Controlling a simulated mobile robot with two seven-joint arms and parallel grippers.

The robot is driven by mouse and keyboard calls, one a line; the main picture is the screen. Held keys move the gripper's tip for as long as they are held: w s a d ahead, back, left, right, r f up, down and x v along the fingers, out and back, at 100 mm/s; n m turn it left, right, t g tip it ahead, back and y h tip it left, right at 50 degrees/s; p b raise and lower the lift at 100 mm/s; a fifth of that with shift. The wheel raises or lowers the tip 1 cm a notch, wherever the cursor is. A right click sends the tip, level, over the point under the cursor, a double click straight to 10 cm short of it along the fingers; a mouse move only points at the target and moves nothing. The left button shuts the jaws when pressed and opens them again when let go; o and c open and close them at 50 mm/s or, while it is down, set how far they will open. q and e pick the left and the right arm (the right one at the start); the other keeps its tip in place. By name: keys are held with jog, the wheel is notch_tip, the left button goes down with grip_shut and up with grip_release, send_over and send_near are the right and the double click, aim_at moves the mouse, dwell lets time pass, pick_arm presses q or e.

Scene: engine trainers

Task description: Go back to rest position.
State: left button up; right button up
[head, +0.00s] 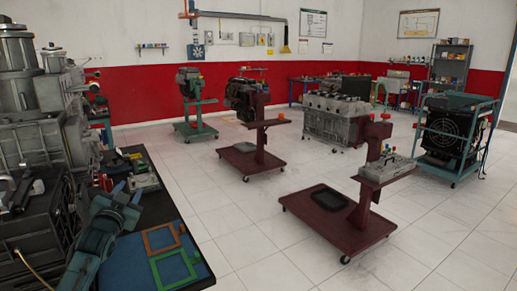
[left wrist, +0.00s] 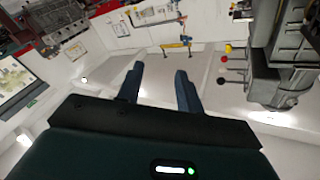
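My left gripper (head: 128,193) is above the dark workbench at the lower left of the head view, with its arm coming up from the bottom edge. In the left wrist view, the two blue-grey fingers of my left gripper (left wrist: 161,82) stand apart with nothing between them. The wrist camera looks out into the room at a tilt. My right gripper is in neither view.
Below my left gripper, the workbench (head: 150,197) carries a blue mat (head: 130,262), an orange frame (head: 161,240) and a green frame (head: 174,269). A large grey engine (head: 40,110) stands close at left. Wheeled red engine stands (head: 340,225) stand across the tiled floor.

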pick_arm(q)
jog(key=s+d+f+g+h, duration=0.1)
jog(key=s+d+f+g, duration=0.1)
jog(key=s+d+f, duration=0.35)
jog(key=s+d+f+n+g+h, duration=0.1)
jog(key=s+d+f, duration=0.1)
jog(key=s+f, duration=0.6)
jog(key=s+d+f+g+h, duration=0.1)
jog(key=s+d+f+g, duration=0.2)
jog(key=f, duration=0.6)
jog(key=s+d+f, duration=0.2)
jog(key=s+d, duration=0.1)
jog(key=s, duration=0.4)
jog(key=s+d+f+g+h, duration=0.1)
jog(key=s+d+f, duration=0.2)
jog(key=s, duration=0.5)
jog(key=s+d+f+n+g, duration=0.1)
jog(key=s+d, duration=0.3)
jog(key=s, duration=0.4)
jog(key=shift+s+f+h, duration=0.2)
jog(key=shift+f+h, duration=0.1)
jog(key=shift+f, duration=0.35)
jog(key=shift+a, duration=0.15)
